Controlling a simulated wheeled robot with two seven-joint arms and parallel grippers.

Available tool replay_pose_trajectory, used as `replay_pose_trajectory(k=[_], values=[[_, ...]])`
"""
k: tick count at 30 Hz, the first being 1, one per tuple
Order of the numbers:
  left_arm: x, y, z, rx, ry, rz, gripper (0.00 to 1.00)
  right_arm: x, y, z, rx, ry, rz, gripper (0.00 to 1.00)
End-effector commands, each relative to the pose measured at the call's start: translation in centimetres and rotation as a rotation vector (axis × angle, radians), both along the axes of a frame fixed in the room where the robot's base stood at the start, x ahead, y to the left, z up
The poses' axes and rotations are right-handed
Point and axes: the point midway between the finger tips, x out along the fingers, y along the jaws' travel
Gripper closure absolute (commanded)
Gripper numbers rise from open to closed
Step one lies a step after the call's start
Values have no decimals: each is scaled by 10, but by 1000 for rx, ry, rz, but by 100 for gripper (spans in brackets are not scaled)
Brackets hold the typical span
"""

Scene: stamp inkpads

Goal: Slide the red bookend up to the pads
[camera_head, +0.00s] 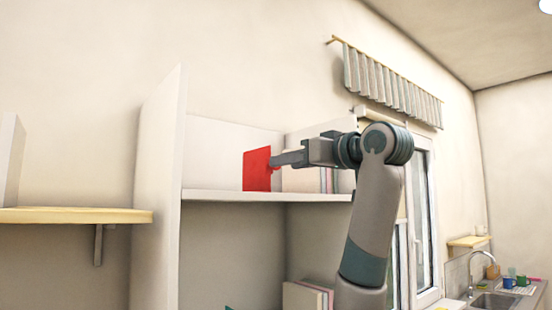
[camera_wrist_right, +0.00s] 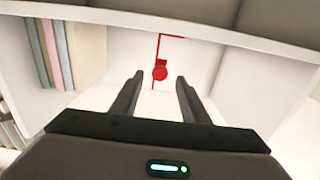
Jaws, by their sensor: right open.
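The red bookend (camera_head: 256,172) stands upright on the upper shelf of the white unit. My right gripper (camera_head: 274,162) is open. Its fingertips are at the knob, which appears between them in the wrist view; contact cannot be told. My left gripper is out of view.
The shelf board (camera_head: 235,196) is clear left of the bookend, up to the tall white side panel (camera_head: 160,190). More upright items (camera_head: 305,296) stand on the lower shelf. A wooden wall shelf (camera_head: 75,215) is at the left; a window and sink are at the right.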

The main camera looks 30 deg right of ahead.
Motion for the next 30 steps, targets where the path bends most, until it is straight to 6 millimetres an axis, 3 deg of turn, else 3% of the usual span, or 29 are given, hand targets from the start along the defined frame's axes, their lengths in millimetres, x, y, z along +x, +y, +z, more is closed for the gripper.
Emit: replay_pose_trajectory(k=[3, 9, 23, 24, 29, 30], values=[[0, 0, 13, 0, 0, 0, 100, 21, 2, 3, 1, 4, 1, 59], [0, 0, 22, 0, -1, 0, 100, 46, 4, 2, 1, 2, 1, 59], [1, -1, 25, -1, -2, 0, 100, 57, 4, 0, 0, 0, 0, 59], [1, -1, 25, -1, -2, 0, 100, 57, 4, 0, 0, 0, 0, 61], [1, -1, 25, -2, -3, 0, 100, 57, 4, 0, 0, 0, 0, 99], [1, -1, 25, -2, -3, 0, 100, 57, 4, 0, 0, 0, 0, 100]])
